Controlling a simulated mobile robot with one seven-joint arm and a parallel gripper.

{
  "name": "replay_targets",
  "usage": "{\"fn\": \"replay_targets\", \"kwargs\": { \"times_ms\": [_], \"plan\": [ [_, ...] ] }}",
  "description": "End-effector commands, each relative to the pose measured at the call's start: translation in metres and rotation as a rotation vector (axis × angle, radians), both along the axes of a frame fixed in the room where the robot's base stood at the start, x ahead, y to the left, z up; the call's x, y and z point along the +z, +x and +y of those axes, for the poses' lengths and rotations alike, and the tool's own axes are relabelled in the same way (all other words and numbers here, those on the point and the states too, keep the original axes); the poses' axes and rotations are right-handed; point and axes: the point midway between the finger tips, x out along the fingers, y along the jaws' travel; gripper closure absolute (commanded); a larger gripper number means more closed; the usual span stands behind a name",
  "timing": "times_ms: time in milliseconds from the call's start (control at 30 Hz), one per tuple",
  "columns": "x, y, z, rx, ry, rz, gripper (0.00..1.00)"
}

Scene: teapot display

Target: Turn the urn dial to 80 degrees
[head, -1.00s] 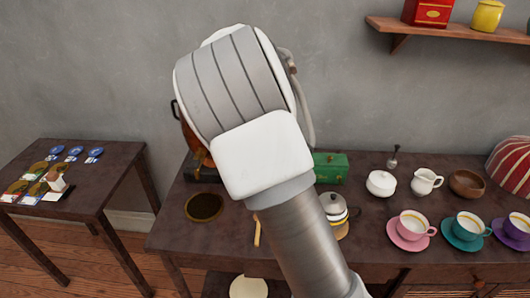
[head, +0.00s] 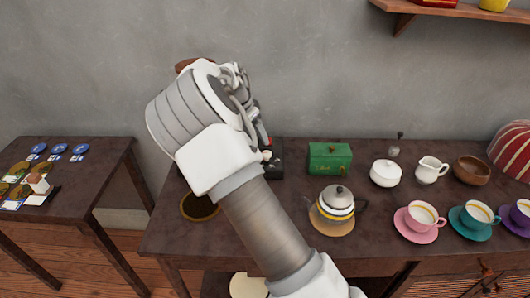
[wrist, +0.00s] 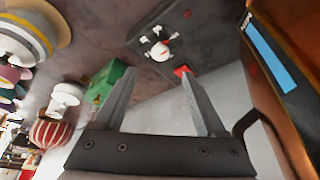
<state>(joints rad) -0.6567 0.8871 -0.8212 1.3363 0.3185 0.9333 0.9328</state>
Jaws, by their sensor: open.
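The copper urn is mostly hidden behind my arm in the head view; a reddish-brown part of it (head: 186,64) shows above the arm. In the wrist view its copper side (wrist: 285,118) is at the right, with a blue display panel (wrist: 270,58). A white dial (wrist: 158,50) with markings around it sits on a dark base at the top middle; a pale knob (head: 267,156) on the dark base also shows in the head view. My gripper (wrist: 158,73) is open and empty. Its fingertips point toward the dial, apart from it as far as I can tell.
A striped teapot (head: 336,201), a green box (head: 330,158), a white sugar bowl (head: 385,174) and several cups stand right of the urn. A dark round mat (head: 199,207) lies left. A side table (head: 90,195) holds cards and blue discs.

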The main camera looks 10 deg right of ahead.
Motion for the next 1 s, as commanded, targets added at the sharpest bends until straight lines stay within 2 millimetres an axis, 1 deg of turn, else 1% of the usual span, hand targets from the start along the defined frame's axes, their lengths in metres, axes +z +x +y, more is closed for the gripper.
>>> {"fn": "replay_targets", "kwargs": {
  "times_ms": [33, 200, 400, 600, 867, 900, 967, 1000],
  "plan": [
    [-0.013, 0.002, -0.005, -0.003, -0.001, 0.003, 0.27],
    [-0.047, 0.010, -0.016, -0.002, -0.001, 0.002, 0.27],
    [-0.076, 0.017, -0.027, -0.002, -0.001, 0.001, 0.27],
    [-0.088, 0.020, -0.030, -0.001, 0.001, 0.000, 0.27],
    [-0.089, 0.020, -0.031, -0.001, 0.002, -0.001, 0.27],
    [-0.089, 0.021, -0.031, -0.001, 0.002, -0.001, 0.29],
    [-0.089, 0.021, -0.031, -0.001, 0.002, -0.001, 0.40],
    [-0.089, 0.020, -0.031, -0.001, 0.002, -0.001, 0.47]
  ]
}}
